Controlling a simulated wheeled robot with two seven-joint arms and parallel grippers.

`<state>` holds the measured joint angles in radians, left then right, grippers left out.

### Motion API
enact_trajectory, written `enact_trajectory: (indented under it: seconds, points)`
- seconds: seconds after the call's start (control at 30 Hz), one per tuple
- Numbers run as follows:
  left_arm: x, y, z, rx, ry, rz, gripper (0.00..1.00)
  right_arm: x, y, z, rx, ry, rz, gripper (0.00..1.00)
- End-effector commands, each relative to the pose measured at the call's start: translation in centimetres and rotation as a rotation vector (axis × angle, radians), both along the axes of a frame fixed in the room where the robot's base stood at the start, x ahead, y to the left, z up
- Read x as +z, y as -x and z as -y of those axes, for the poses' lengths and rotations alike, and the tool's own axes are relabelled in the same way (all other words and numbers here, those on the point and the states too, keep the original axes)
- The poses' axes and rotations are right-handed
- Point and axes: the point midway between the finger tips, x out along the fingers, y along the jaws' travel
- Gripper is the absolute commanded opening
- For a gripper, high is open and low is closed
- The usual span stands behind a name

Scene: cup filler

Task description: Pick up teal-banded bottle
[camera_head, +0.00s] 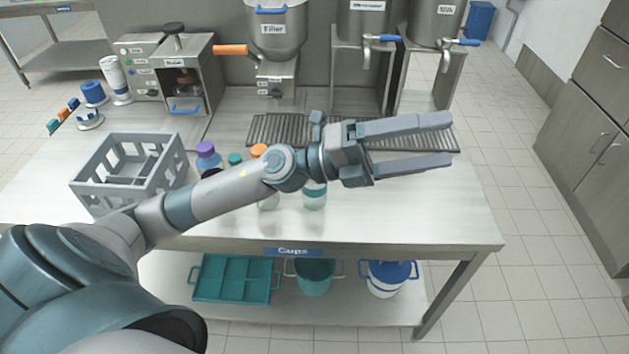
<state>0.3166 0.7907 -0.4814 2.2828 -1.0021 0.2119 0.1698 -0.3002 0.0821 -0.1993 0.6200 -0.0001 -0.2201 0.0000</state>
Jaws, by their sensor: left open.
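My left arm reaches across the table from the left. Its gripper (449,141) is open and empty, fingers pointing right above the grated drip tray's right part. A clear container with a teal band (314,196) stands on the table below my wrist, its upper part hidden by my arm. A bottle with a purple cap (206,151), a teal cap (235,159) and an orange cap (259,150) show behind my forearm; I cannot tell whether their bodies bear bands. The gripper is right of all of these, apart from them. My right gripper is not in view.
A grey divided crate (135,143) stands at the left. The filler (277,40), a sealer-like machine (182,85) and two tapped steel tanks (365,20) line the back. A teal tray (234,279) and two buckets sit on the lower shelf. The table's right front is clear.

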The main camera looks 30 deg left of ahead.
Motion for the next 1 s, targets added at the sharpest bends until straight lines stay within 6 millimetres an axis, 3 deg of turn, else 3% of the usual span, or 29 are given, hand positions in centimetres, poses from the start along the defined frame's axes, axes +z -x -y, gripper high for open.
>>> enact_trajectory:
  seconds: [0.13,0.23,0.37,0.47,0.6,0.7,0.83,1.0]
  points:
    - [-2.6,1.3,0.3,-0.133,-0.37,0.158,0.74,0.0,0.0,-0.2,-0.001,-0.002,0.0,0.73]
    - [-5.4,1.2,-1.6,-0.193,-0.636,0.221,0.74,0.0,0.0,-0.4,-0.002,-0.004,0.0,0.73]
    - [-8.9,0.1,-6.9,-0.231,-0.993,0.245,0.74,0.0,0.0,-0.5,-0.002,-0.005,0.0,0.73]
    - [-10.5,-1.0,-12.6,-0.228,-1.252,0.219,0.74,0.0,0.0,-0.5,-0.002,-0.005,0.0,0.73]
    - [-10.9,-2.0,-20.5,-0.191,-1.537,0.14,0.74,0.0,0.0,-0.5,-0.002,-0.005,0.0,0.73]
    - [-10.5,-2.2,-24.8,-0.163,-1.669,0.079,0.74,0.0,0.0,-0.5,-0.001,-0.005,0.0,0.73]
    - [-10.1,-2.1,-27.8,-0.141,-1.757,0.028,0.74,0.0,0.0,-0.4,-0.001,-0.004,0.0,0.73]
    - [-10.0,-2.0,-28.6,-0.137,-1.779,0.015,0.74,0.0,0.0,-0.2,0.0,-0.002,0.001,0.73]
